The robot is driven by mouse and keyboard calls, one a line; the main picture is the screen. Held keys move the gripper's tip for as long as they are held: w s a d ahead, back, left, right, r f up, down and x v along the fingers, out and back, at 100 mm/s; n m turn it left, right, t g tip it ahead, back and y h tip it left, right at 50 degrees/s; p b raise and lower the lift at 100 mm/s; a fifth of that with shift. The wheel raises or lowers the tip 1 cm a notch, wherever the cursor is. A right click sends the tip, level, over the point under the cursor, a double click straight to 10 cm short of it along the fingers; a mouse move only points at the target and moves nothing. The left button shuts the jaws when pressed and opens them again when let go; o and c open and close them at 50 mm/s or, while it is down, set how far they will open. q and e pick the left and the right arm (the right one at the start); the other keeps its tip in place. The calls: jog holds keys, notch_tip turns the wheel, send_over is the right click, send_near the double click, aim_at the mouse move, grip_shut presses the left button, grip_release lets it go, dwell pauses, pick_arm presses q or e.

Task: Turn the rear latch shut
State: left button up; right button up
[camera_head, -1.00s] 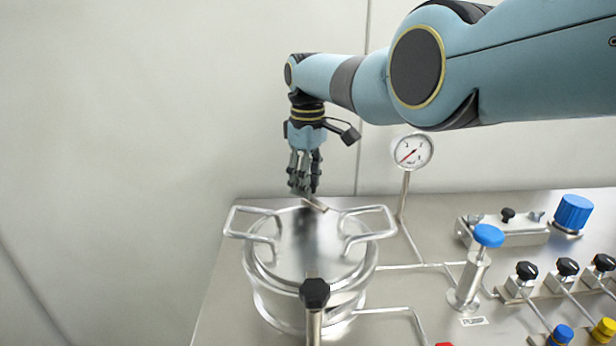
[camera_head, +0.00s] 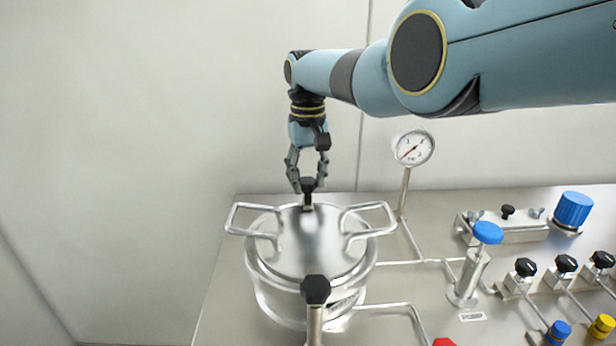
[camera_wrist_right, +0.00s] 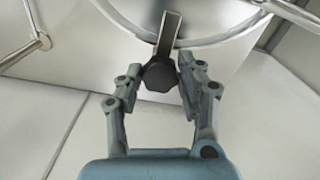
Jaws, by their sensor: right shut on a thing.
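A steel pot-like vessel (camera_head: 312,290) with a round lid (camera_head: 318,245) stands on the bench. The rear latch (camera_head: 307,202), a steel bar with a black knob, is at the lid's far edge. Its bar (camera_wrist_right: 167,34) lies across the lid rim in the right wrist view, pointing inward over the lid. My right gripper (camera_head: 308,186) comes from above and is shut on the black knob (camera_wrist_right: 160,76), one finger on each side. The front latch (camera_head: 316,292) with its black knob stands at the lid's near edge. My left gripper is not in view.
Two wire handles (camera_head: 253,222) (camera_head: 370,222) rise from the lid on either side of the latch. A pressure gauge (camera_head: 414,148) on a post stands right of the vessel. Blue-capped valve (camera_head: 488,234), pipes and black knobs fill the bench's right. A plain wall is behind.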

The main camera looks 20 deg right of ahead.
aim_at(308, 181)
dwell(0.5)
jog(key=o, duration=1.1)
jog(key=shift+o, duration=0.2)
notch_tip(308, 181, up, 12)
jog(key=shift+f, duration=0.1)
